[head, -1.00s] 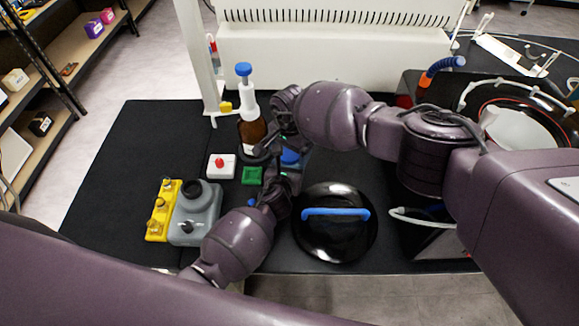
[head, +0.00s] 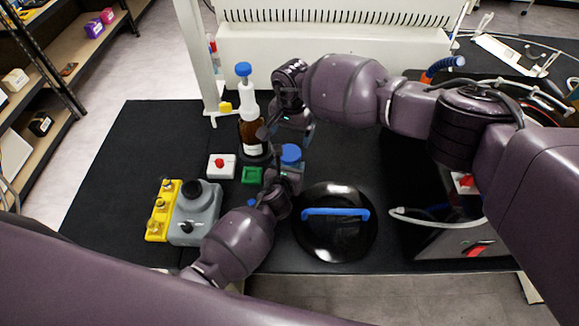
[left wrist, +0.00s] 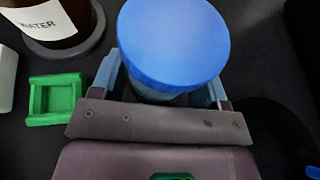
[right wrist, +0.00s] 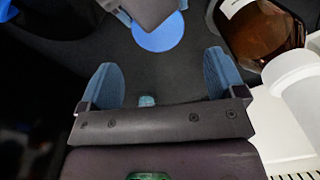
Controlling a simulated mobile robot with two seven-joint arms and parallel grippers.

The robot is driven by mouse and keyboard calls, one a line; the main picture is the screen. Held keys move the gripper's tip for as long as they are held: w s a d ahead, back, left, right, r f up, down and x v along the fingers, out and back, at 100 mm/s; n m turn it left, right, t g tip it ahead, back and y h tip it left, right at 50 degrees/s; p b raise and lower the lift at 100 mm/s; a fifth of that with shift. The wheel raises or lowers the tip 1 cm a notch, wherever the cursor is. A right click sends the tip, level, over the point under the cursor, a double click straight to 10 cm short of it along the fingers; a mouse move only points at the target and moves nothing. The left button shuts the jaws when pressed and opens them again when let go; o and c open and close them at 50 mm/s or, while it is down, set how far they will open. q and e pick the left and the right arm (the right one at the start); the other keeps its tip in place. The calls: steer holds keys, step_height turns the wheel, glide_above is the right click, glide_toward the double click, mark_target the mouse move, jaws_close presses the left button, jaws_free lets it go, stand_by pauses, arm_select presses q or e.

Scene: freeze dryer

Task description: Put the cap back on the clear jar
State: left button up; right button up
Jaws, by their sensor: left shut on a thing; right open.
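The blue cap (head: 290,153) sits on top of the clear jar, and it fills the upper middle of the left wrist view (left wrist: 173,45). Only a little of the clear jar (left wrist: 165,97) shows under the cap. My left gripper (head: 287,171) is shut on the jar, one finger on each side below the cap. My right gripper (head: 288,133) is open and empty, apart from the cap. The right wrist view shows its spread fingers (right wrist: 162,80) with the cap (right wrist: 160,36) beyond them. Whether the cap is fully seated is hard to tell.
A brown water bottle (head: 252,132) with a white, blue-topped neck stands just left of the grippers. A green square holder (head: 252,175), a red-button box (head: 221,166) and a grey device (head: 195,212) lie left. A black lid with a blue handle (head: 336,213) lies right.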

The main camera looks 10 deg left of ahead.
mark_target(289, 152)
steer(key=n, duration=0.1)
steer(key=r+n, duration=0.1)
steer(key=shift+s+a+n, duration=0.1)
steer(key=shift+s+n, duration=0.05)
steer(key=shift+n, duration=0.15)
steer(key=shift+s+r+n, duration=0.1)
steer(key=shift+s+n, duration=0.05)
steer(key=shift+n, duration=1.05)
steer(key=shift+f, duration=4)
steer(key=c, duration=0.9)
steer(key=m, duration=0.6)
steer(key=shift+m, duration=0.4)
steer(key=shift+c, duration=0.2)
